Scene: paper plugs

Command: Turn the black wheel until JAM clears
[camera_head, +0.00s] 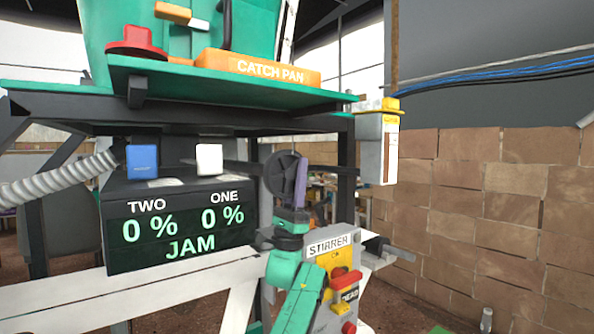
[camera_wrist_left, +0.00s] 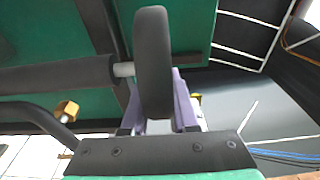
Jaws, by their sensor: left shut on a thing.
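The black wheel (camera_head: 276,174) stands upright on its shaft under the green platform, right of the display box. My left gripper (camera_head: 298,181) has purple fingers and is shut on the right side of the wheel's rim. In the left wrist view the wheel (camera_wrist_left: 152,60) shows edge-on, with its rim between the purple fingers of the left gripper (camera_wrist_left: 156,108). The fingers hide part of the rim. My right gripper is not in view.
A grey STIRRER box (camera_head: 335,270) with a red knob stands close to my left arm. The orange CATCH PAN (camera_head: 258,68) sits on the green platform (camera_head: 225,88) above. Blue (camera_head: 142,160) and white (camera_head: 209,158) blocks are on the display box. A brick wall is at right.

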